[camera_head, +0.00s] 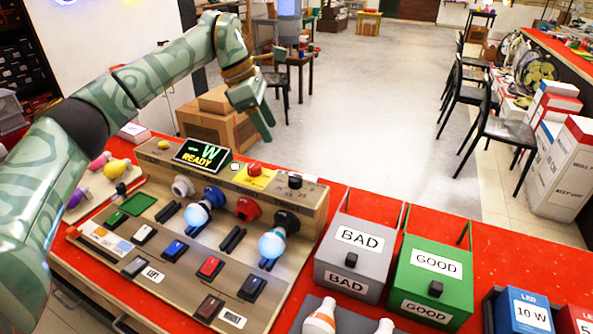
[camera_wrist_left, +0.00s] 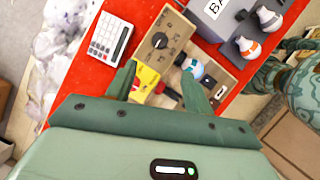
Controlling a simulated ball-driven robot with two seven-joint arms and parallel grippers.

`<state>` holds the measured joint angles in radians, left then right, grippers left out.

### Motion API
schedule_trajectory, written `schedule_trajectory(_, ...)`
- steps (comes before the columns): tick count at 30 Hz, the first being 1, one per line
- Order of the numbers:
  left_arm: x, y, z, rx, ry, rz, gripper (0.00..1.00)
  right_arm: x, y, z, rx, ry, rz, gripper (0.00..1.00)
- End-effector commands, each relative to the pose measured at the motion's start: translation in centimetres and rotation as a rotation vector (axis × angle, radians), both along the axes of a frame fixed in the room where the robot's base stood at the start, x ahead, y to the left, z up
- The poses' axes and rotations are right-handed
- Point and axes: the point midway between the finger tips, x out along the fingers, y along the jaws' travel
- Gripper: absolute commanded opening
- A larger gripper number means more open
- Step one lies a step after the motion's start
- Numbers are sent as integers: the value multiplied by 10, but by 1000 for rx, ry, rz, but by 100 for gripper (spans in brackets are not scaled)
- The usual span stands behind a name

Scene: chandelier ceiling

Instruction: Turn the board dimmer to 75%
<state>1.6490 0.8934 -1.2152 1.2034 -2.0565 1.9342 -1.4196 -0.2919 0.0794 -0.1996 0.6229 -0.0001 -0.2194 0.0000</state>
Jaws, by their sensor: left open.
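The test board (camera_head: 230,245) stands on the red table with switches, sockets and bulbs. The dimmer seems to be the black round knob (camera_head: 295,181) at its back right corner; it also shows in the left wrist view (camera_wrist_left: 159,41), with marks around it. Its exact setting is too small to read. My left gripper (camera_head: 264,122) is open and empty, raised above and behind the board, apart from the knob. In the left wrist view the fingers (camera_wrist_left: 157,76) straddle the sight of a yellow plate, with the knob just beyond them.
A screen (camera_head: 203,154) reads "- W READY". A red button (camera_head: 254,168) sits left of the knob. Bulbs (camera_head: 197,215) stand in sockets in front. BAD (camera_head: 342,262) and GOOD (camera_head: 414,300) boxes stand right.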

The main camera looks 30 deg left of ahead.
Motion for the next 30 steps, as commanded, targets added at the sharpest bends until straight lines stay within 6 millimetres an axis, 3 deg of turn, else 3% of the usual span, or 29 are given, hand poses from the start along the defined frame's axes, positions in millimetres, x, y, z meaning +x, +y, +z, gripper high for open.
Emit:
schedule_trajectory(6,9,-19,-57,0,7,-4,52,-25,-1,-19,-2,44,1,79)
schedule_trajectory(15,20,-43,-117,-1,5,-2,52,-23,-1,-38,-1,48,2,79)
schedule_trajectory(21,24,-49,-134,0,2,-1,52,-25,-1,-42,-2,52,1,79)
schedule_trajectory(30,24,-50,-135,0,0,-1,52,-24,-1,-42,-1,51,1,79)
